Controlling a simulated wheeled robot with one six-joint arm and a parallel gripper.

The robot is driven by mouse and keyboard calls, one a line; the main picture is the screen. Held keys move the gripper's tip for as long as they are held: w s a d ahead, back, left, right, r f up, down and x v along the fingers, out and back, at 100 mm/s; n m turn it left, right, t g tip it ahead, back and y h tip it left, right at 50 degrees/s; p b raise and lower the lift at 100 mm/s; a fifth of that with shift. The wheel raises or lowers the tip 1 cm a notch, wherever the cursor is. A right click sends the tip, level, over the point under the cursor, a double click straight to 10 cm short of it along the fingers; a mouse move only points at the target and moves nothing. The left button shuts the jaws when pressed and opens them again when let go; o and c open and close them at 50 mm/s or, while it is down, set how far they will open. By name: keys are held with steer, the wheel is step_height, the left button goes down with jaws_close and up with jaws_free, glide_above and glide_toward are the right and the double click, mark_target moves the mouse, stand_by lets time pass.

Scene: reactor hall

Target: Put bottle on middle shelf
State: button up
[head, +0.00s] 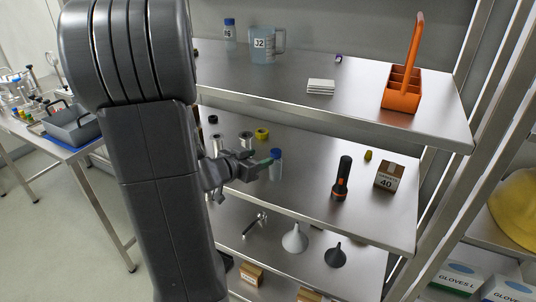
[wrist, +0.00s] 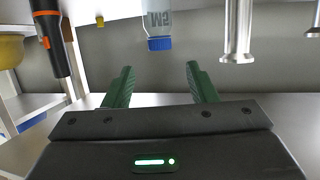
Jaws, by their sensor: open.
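A small bottle with a blue cap (head: 276,169) stands upright on the middle shelf (head: 310,187) in the head view. In the wrist view, which is upside down, the pale, lettered bottle (wrist: 157,20) shows at the top with its cap pointing down. My gripper (head: 267,161) is just left of the bottle in the head view. In the wrist view my gripper (wrist: 158,78) has its two green fingers apart with nothing between them. The bottle is beyond the fingertips, in line with the gap.
A black flashlight (head: 342,178) and a small box labelled 40 (head: 388,176) stand right on the middle shelf. A yellow roll (head: 262,134) and metal cylinders (head: 246,140) are behind. The top shelf holds another blue-capped bottle (head: 229,31), a jug (head: 267,45) and an orange caddy (head: 402,88).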

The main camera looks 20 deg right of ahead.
mark_target(275, 151)
steer(key=shift+v, duration=1.4)
steer(key=shift+d, duration=0.1)
steer(key=x, duration=1.2)
steer(key=shift+w, duration=0.15)
steer(key=shift+r+p, duration=0.3)
steer(key=shift+r, duration=1.25)
